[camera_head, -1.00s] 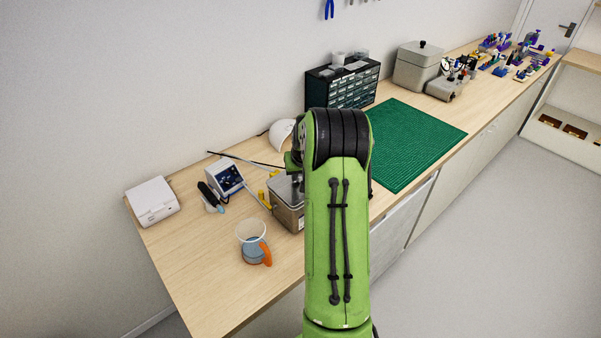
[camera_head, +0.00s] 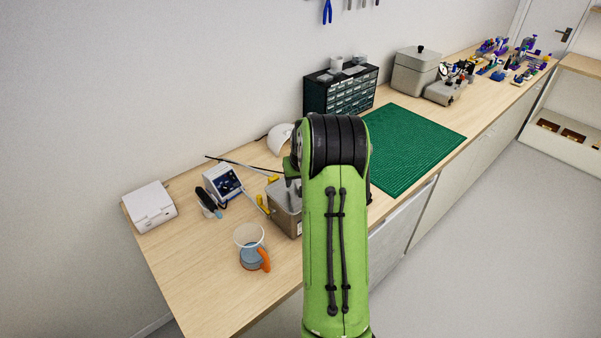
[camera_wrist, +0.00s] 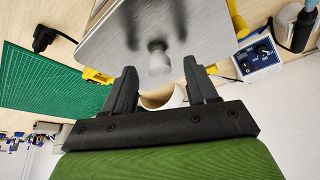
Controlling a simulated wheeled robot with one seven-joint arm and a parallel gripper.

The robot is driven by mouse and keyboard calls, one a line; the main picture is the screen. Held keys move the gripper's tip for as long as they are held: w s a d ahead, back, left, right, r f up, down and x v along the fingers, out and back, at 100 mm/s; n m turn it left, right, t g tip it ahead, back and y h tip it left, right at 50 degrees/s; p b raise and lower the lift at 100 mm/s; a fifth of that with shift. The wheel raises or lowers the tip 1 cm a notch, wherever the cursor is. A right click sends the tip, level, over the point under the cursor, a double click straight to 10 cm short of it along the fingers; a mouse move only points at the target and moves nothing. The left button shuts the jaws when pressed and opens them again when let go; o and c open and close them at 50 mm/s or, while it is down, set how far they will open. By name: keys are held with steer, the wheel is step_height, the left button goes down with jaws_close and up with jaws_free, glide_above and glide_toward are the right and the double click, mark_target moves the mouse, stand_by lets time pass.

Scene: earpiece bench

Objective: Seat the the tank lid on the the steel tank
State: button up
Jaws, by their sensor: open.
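The steel tank (camera_head: 285,220) stands on the bench left of my arm, partly hidden by it in the head view. In the wrist view the tank lid (camera_wrist: 95,48) is a flat brushed-metal plate with a round knob (camera_wrist: 157,60). The lid lies over the tank; I cannot tell whether it sits level in the rim. Yellow clips (camera_wrist: 236,20) show beside it. My gripper (camera_wrist: 160,68) is open, with its fingers apart on either side of the knob and close to it. Neither finger visibly touches the knob. The head view mostly hides my gripper behind my arm.
A clear cup with an orange handle (camera_head: 262,262) stands in front of the tank. A soldering station (camera_head: 222,182) and a white case (camera_head: 150,206) are to the left. A green mat (camera_head: 415,145), a drawer cabinet (camera_head: 340,92) and a grey lidded box (camera_head: 416,74) are to the right.

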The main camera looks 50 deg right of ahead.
steer(key=v, duration=1.5)
steer(key=shift+a+r, duration=0.15)
steer(key=shift+a, duration=0.05)
steer(key=s+a+r+n, duration=0.2)
steer(key=a+r, duration=0.1)
steer(key=a, duration=0.6)
steer(key=s+a+r+n, duration=0.1)
steer(key=s+a+r, duration=0.1)
steer(key=a, duration=0.7)
steer(key=s+a+f+n+t+y, duration=0.1)
steer(key=s+a+f+n+y, duration=0.1)
steer(key=s+a, duration=1.1)
steer(key=shift+s+a+f+n+t+y, duration=0.25)
steer(key=shift+s+f+n, duration=0.3)
steer(key=shift+n, duration=0.35)
steer(key=shift+d, duration=0.1)
